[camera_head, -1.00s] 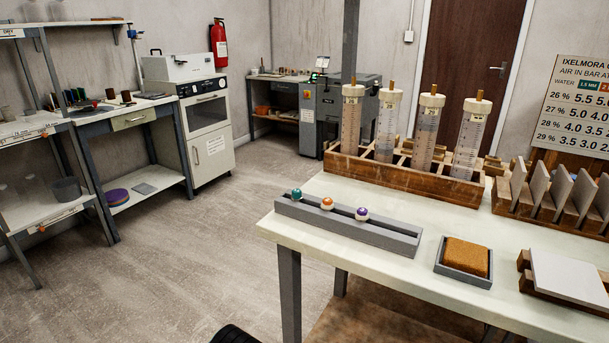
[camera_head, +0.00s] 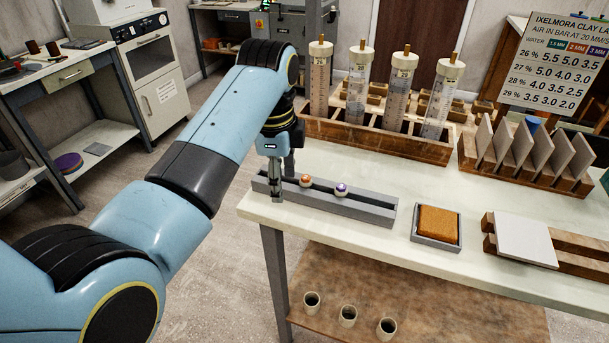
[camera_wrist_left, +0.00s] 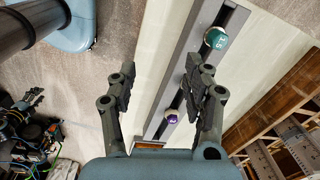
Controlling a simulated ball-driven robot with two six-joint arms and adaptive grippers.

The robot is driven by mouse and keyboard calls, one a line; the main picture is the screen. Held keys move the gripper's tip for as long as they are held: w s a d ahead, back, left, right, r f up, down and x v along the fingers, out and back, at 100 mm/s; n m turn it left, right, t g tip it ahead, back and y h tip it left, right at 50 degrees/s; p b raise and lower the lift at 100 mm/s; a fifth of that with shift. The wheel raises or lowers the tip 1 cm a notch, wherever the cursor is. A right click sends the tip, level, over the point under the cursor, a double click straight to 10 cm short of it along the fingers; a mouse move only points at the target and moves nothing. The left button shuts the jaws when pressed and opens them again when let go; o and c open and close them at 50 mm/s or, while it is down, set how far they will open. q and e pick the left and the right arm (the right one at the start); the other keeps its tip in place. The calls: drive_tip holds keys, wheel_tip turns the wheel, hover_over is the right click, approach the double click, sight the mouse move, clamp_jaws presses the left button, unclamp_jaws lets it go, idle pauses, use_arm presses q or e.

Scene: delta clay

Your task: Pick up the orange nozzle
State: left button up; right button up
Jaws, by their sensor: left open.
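The orange nozzle (camera_head: 305,180) is a small orange and white ball-shaped piece on the grey slotted rack (camera_head: 370,215) on the table. A purple nozzle (camera_head: 341,188) sits to its right; it also shows in the left wrist view (camera_wrist_left: 171,117). A teal nozzle (camera_wrist_left: 215,38) sits at the rack's other end and is hidden behind my gripper in the head view. My left gripper (camera_head: 276,192) points down at the rack's left end, left of the orange nozzle. In the left wrist view its fingers (camera_wrist_left: 160,70) are apart and empty; I cannot see the orange nozzle there, the right-hand finger covers that stretch.
A wooden rack of clear tubes (camera_head: 400,142) stands behind the grey rack. A tray with an orange-brown sponge (camera_head: 438,225) and a pale tile (camera_head: 525,238) lie to the right. Several upright boards (camera_head: 520,150) stand at the back right. Cups (camera_head: 348,315) stand on a lower shelf.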

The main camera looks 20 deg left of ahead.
use_arm(q)
drive_tip(key=w+d+r+m, duration=0.3)
drive_tip(key=w+r+m, duration=0.25)
drive_tip(key=r, duration=0.25)
drive_tip(key=p, duration=0.1)
hover_over(306, 177)
drive_tip(key=shift+n+g, duration=0.3)
drive_tip(key=shift+n, duration=0.05)
wheel_tip(306, 177, down, 6)
drive_tip(key=shift+d+f, duration=0.1)
drive_tip(key=shift+f, duration=0.1)
wheel_tip(306, 177, down, 4)
drive_tip(key=shift+f, duration=0.25)
drive_tip(key=shift+c, duration=0.4)
drive_tip(key=c, duration=0.9)
